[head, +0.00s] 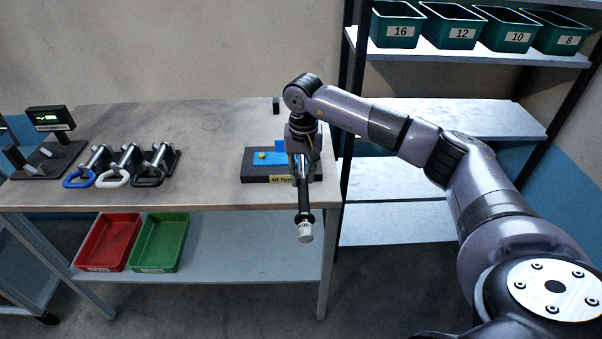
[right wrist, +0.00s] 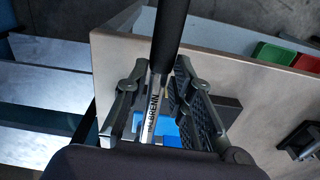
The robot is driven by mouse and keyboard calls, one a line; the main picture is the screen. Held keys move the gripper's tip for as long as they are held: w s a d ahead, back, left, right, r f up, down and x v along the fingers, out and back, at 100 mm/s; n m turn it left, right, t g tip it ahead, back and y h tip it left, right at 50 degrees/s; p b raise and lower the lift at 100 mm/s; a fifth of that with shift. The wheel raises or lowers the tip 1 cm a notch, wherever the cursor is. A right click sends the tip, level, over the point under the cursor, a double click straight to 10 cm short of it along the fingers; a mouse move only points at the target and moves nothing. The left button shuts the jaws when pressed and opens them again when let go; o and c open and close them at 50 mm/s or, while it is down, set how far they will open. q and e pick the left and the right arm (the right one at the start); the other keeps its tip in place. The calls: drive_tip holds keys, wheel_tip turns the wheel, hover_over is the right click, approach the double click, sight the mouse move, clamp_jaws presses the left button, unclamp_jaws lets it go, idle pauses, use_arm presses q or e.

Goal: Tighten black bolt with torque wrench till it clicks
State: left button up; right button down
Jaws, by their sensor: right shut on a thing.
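My right gripper (head: 301,164) is shut on the torque wrench (head: 304,205). The wrench's black handle, with a pale ringed end, reaches out past the table's front edge. In the right wrist view the wrench (right wrist: 171,38) runs between the two fingers of the gripper (right wrist: 165,112), which close around its silver, lettered shaft. Gripper and wrench are over the right part of the dark fixture (head: 255,178), which bears a "40 Nm" label and blue parts. A small yellow piece (head: 262,156) shows on it. The black bolt and the wrench head cannot be made out. My left gripper is out of view.
On the table (head: 215,120), three shackle-like tools with blue, white and black handles (head: 114,178) lie left, beside a display device (head: 50,120). Red (head: 108,240) and green (head: 160,242) bins are below. A shelf with numbered bins (head: 450,30) stands right. The table's middle is clear.

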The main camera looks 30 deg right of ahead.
drive_tip(key=shift+r, duration=0.15)
drive_tip(key=shift+r, duration=0.15)
drive_tip(key=shift+d+r+p, duration=0.1)
drive_tip(key=shift+r+p, duration=1.35)
drive_tip(key=shift+r, duration=0.9)
